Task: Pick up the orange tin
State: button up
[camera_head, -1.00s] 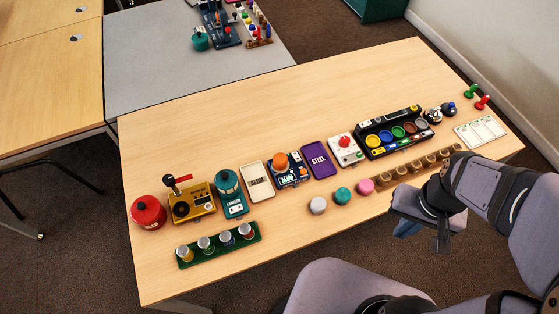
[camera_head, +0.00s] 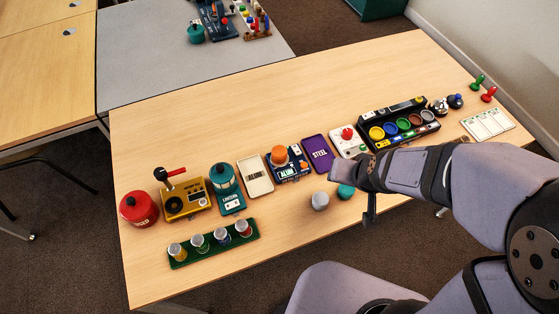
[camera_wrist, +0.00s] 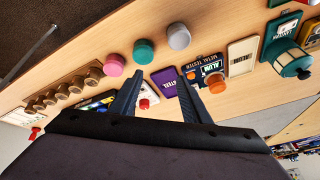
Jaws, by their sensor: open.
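The orange tin (camera_head: 279,156) sits on top of the blue metal tester (camera_head: 289,174), whose label reads ALUM, near the middle of the table. It also shows in the wrist view (camera_wrist: 214,83), right of my fingers. My gripper (camera_head: 354,194) is right of the tin in the head view, above the table near its front edge, apart from it. In the wrist view my two fingers (camera_wrist: 160,78) are spread with nothing held between them; a purple STEEL tray (camera_wrist: 165,82) lies beyond the gap.
A grey tin (camera_head: 320,201) and a teal tin (camera_head: 346,191) stand near my gripper, with a pink one (camera_wrist: 115,64) beside them. A white box with a red top (camera_head: 347,140) and a cream tray (camera_head: 255,176) are close by. The table's back is clear.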

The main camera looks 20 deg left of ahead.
aim_at(279, 158)
jog(key=a+f+t+b, duration=0.1)
jog(key=a, duration=0.2)
jog(key=a+f+t+y+b, duration=0.1)
jog(key=a+f+b, duration=0.1)
jog(key=a, duration=0.2)
jog(key=w+a+f+n+t+b, duration=0.1)
jog(key=a+f+b, duration=0.1)
jog(key=a, duration=0.2)
jog(key=shift+a+f+t+y, duration=0.1)
jog(key=shift+f+t+y, duration=0.15)
jog(key=shift+t+y, duration=0.05)
jog(key=a+t+b, duration=0.1)
jog(key=s+a+t+b, duration=0.1)
jog(key=a, duration=0.1)
jog(key=a+f+n+t+b, duration=0.1)
jog(key=shift+s+a+y+b, duration=0.3)
jog(key=shift+s+b, duration=0.05)
jog(key=shift+s+a+t+b, duration=0.25)
jog(key=shift+s+t+b, duration=0.05)
jog(key=shift+s+a+r+t, duration=0.25)
jog(key=shift+s+r+t, duration=0.05)
jog(key=shift+s+t, duration=0.1)
jog(key=shift+b+x, duration=0.4)
jog(key=shift+x, duration=3.35)
jog(key=shift+r, duration=0.15)
jog(key=c, duration=0.9)
jog(key=shift+r, duration=0.15)
